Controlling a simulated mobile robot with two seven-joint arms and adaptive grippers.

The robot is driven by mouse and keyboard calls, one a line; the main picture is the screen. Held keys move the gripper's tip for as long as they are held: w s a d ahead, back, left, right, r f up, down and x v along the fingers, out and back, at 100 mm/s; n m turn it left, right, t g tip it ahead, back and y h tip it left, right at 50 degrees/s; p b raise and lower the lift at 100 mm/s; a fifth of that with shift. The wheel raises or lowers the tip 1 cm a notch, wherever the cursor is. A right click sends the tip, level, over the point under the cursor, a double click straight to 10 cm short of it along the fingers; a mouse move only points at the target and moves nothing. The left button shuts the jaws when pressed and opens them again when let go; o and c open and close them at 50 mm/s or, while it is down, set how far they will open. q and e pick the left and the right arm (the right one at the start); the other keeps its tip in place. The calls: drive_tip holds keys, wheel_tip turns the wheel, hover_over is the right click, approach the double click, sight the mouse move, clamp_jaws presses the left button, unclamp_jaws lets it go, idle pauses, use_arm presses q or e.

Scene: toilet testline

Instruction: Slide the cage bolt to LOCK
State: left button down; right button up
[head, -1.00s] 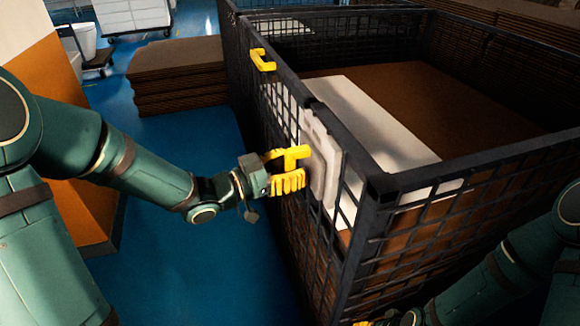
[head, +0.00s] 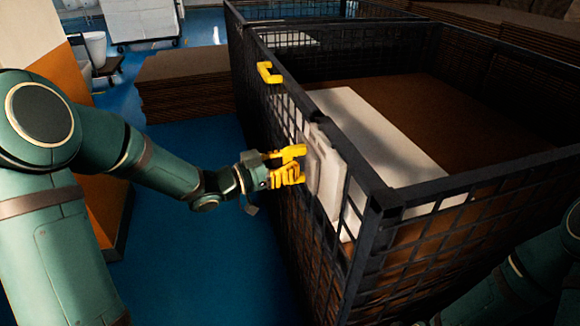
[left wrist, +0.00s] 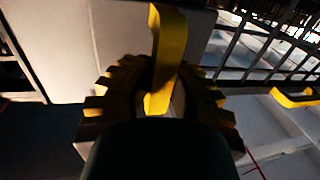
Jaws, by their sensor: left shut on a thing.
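The yellow bolt handle (left wrist: 169,55) stands out from the pale plate (head: 327,170) on the near side of the dark wire cage (head: 375,210). My left gripper (head: 289,165) is at that plate, with its yellow fingers shut on the bolt handle. In the left wrist view my left gripper (left wrist: 158,100) has one ribbed finger on each side of the handle. The fingers hide most of the handle in the head view. No LOCK marking can be read. My right arm shows at the lower right, but its gripper is outside the picture.
A second yellow handle (head: 270,73) sits farther along the cage side. A white panel (head: 380,140) and brown sheets lie inside the cage. Stacked brown sheets (head: 185,85) stand behind my left arm. Blue floor (head: 200,265) is clear beside the cage.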

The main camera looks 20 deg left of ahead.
use_arm(q)
drive_tip(key=shift+w+a+r, duration=0.1)
drive_tip(key=shift+a, duration=0.05)
drive_tip(key=c, duration=0.9)
unclamp_jaws()
drive_tip(key=shift+w+a, duration=0.1)
drive_tip(key=v, duration=1.2)
